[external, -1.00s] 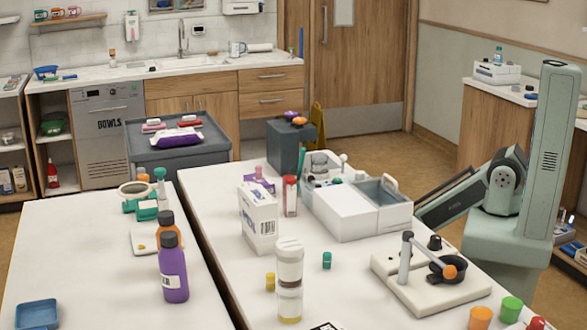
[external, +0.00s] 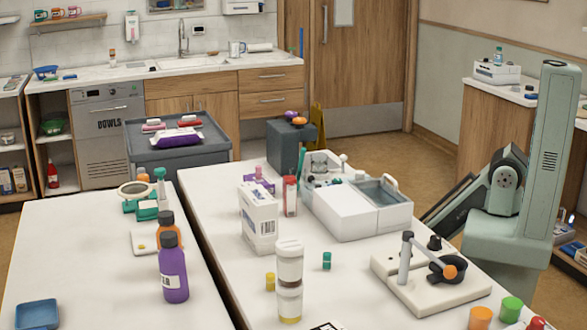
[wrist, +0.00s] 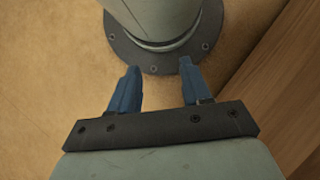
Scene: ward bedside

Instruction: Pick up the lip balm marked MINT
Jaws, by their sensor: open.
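No MINT lettering can be read in any view, so I cannot tell which thing is the lip balm marked MINT. Two small upright cylinders stand on the white table in the external view: a green one (external: 327,260) and a yellow one (external: 270,281). Either could be a lip balm; their markings are too small to read. My gripper (wrist: 159,68) shows in the wrist view, open, with nothing between its blue fingers. It points down over the tan floor beside a round grey base, away from the cylinders. In the external view the gripper is hidden.
A gap separates the tables.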

